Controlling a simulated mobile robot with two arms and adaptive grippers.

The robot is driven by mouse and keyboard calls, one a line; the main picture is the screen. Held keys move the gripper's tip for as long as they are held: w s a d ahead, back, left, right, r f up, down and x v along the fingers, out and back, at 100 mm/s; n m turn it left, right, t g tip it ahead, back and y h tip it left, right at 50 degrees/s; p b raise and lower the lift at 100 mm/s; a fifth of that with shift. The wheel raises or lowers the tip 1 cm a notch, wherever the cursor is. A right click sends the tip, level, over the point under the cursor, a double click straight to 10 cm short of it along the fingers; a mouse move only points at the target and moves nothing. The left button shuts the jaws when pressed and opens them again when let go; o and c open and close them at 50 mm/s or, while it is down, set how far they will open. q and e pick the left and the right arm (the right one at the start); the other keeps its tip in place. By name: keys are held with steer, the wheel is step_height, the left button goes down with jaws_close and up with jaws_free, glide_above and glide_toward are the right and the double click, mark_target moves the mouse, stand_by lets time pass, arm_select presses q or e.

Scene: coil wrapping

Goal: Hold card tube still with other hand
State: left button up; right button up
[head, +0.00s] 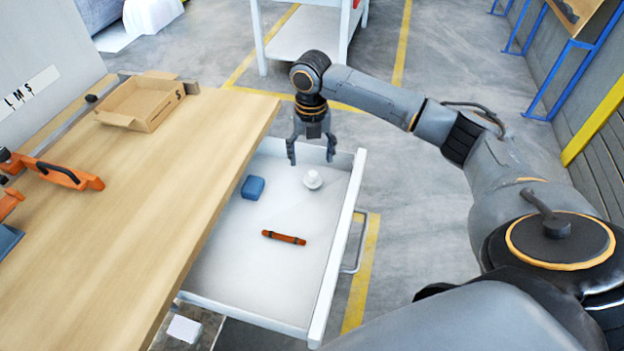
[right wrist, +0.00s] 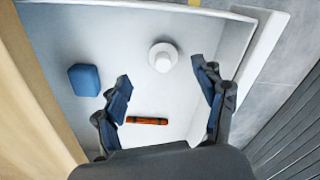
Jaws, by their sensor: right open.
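An orange-brown stick-like piece with dark bands (head: 284,237) lies in the open white drawer (head: 225,285); it also shows in the right wrist view (right wrist: 147,121). I cannot tell whether it is the card tube. A small white round object with a raised middle (head: 312,180) stands further back in the drawer and shows in the right wrist view (right wrist: 163,58). My right gripper (head: 311,158) is open and empty above the back of the drawer, fingers pointing down, apart from both objects. My left gripper is out of view.
A blue block (head: 253,188) lies in the drawer's left part. The wooden bench top (head: 150,220) overhangs the drawer's left side and carries an open cardboard box (head: 145,103) and an orange tool (head: 62,174). A white cart (head: 306,32) stands behind.

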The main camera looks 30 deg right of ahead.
mark_target(313, 173)
steer(key=shift+w+a+f, duration=0.1)
steer(key=shift+a+f, duration=0.05)
steer(key=shift+f, duration=0.75)
steer(key=shift+s+f, duration=0.2)
steer(key=shift+f, duration=0.7)
steer(key=shift+s+f, duration=0.15)
steer(key=shift+f, duration=0.7)
steer(key=shift+s+f, duration=0.2)
steer(key=shift+f, duration=0.7)
steer(key=c, duration=0.9)
